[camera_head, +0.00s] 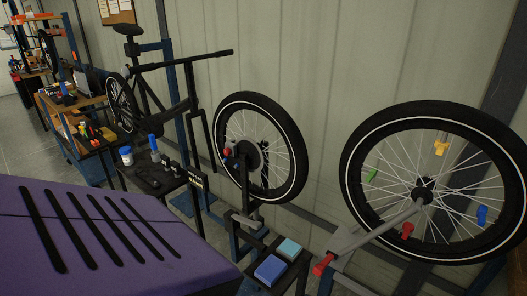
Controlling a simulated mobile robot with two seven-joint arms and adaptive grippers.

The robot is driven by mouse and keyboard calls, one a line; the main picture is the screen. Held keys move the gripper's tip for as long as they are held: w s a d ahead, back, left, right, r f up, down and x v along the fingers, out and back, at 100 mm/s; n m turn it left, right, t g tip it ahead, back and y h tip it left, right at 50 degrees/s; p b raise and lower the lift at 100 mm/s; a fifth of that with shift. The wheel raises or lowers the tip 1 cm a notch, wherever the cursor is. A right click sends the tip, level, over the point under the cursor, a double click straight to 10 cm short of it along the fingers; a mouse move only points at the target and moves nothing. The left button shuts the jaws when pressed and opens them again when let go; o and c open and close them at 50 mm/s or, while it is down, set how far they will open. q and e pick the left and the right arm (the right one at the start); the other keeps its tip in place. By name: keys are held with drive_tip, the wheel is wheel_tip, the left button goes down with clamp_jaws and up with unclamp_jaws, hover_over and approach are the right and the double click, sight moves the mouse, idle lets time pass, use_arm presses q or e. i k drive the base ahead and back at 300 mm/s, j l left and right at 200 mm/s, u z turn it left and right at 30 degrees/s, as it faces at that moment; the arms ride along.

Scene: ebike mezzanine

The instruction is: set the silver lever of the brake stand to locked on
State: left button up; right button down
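A bike wheel with a disc rotor (249,157) stands upright on a dark stand (246,222) in the middle of the head view. Small red and blue parts (228,151) sit at the rotor's left edge. A second, larger wheel (352,157) stands at the right. A grey bar (388,223) slopes from near its hub down left to a red end (323,265). I cannot tell which of these parts is the silver lever, or read its setting. Neither of my grippers is in view.
A small dark shelf between the wheels holds a blue block (270,270) and a teal block (289,248). A dark bench (152,180) with a blue-capped white jar (126,155) stands left of the middle wheel. A bike frame (165,95) hangs behind it. Cluttered benches recede at far left.

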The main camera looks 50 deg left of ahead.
sight(256, 226)
drive_tip(key=u, duration=1.6)
drive_tip(key=i+j+z, duration=0.1)
drive_tip(key=i+j, duration=0.15)
drive_tip(key=j, duration=0.1)
